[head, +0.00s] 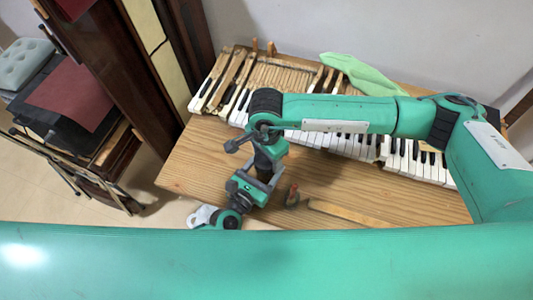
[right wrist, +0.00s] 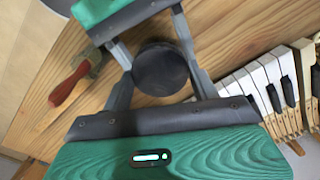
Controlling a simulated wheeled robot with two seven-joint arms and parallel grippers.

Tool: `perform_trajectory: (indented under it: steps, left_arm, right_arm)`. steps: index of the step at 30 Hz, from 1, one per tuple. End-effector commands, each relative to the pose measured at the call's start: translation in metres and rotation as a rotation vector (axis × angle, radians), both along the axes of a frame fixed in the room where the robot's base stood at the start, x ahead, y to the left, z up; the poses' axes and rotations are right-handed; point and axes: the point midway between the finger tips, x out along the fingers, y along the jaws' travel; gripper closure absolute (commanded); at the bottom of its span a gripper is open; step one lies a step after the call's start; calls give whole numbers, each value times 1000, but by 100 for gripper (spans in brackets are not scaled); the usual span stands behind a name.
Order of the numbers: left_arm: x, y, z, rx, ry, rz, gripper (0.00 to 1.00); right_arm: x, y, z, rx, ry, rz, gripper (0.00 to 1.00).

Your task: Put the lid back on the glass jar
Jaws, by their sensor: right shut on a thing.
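A dark round piece, which looks like the lid (right wrist: 160,65), is between the gripper fingers in the right wrist view. My right gripper (head: 268,160) is shut on it above the wooden table; its fingers (right wrist: 162,84) flank the dark disc. My left gripper (head: 252,188) faces the right one from the near side, and its green body also shows at the top of the right wrist view (right wrist: 122,18). Its fingers come close to the same disc; I cannot tell whether they grip anything. I cannot make out the glass jar, which may be hidden by the disc and grippers.
Loose piano keys (head: 345,142) lie along the table's (head: 190,165) far side, with a green cloth (head: 355,73) behind. A tool with a red handle (right wrist: 68,85) lies beside the grippers, near a thin wooden strip (head: 345,213). Bare wood is left of the grippers.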

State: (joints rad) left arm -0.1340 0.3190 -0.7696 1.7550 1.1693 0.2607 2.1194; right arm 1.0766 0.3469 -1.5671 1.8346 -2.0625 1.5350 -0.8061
Motion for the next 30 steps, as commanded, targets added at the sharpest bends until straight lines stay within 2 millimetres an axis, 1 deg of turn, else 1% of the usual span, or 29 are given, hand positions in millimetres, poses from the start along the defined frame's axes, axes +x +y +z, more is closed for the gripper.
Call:
perform_trajectory:
  steps: [3, 24, 27, 30]
  left_arm:
    - [0, 0, 0, 0, 0, 1, 99]
    - [0, 0, 0, 0, 0, 1, 99]
    - [0, 0, 0, 0, 0, 0, 99]
    - [0, 0, 0, 0, 0, 0, 99]
  right_arm:
    - [0, 0, 0, -1, 1, -193, 67]
    - [-1, 1, -1, -1, 2, -1355, 67]
    - [-1, 1, -1, -1, 2, -1490, 67]
    - [0, 1, -1, 0, 0, -1489, 67]
